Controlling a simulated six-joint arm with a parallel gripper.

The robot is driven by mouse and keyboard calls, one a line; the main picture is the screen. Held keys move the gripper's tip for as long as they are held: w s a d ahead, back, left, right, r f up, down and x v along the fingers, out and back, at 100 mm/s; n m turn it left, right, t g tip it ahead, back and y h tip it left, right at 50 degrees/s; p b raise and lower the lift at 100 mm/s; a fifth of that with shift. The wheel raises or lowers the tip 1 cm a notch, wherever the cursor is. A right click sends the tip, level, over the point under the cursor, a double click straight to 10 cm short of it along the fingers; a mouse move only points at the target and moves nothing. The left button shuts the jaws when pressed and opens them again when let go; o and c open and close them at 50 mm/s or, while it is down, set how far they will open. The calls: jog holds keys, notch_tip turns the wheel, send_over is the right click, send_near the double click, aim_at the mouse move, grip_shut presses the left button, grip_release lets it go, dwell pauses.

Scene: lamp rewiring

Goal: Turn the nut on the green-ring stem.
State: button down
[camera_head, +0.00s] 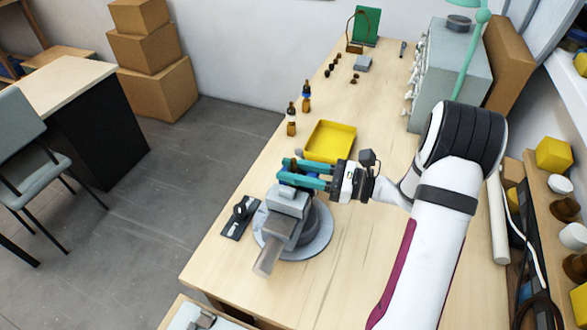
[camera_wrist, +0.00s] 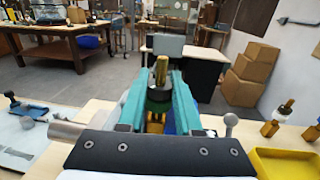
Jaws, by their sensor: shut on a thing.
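My gripper (camera_head: 292,174), with two teal fingers, reaches left over the grey vise (camera_head: 287,208) in the head view. In the wrist view my gripper (camera_wrist: 158,95) is shut on a dark nut (camera_wrist: 159,94), one finger on each side. A brass stem (camera_wrist: 161,70) stands upright through the nut and rises above the fingertips. A greenish edge shows just under the nut, but the fingers hide most of the ring. A blue part shows between and below the fingers. The stem's lower end and its seat in the vise are mostly hidden.
A yellow tray (camera_head: 331,141) lies just behind my gripper. Two small brown bottles (camera_head: 291,124) (camera_head: 306,101) stand near the bench's left edge. A black tool (camera_head: 239,215) lies left of the vise. Grey drawers (camera_head: 451,75) stand back right. The bench in front of the vise is clear.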

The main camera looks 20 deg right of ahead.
jog(key=shift+g, duration=0.3)
jog(key=n+g+y, duration=0.3)
jog(key=n+g, duration=0.1)
jog(key=g, duration=0.1)
jog(key=shift+n+g+y, duration=0.5)
jog(key=shift+n+g, duration=1.1)
jog(key=shift+g, duration=0.8)
jog(key=shift+n+g, duration=0.3)
jog(key=shift+g, duration=0.2)
jog(key=c, duration=0.6)
grip_release()
jog(key=shift+t, duration=0.3)
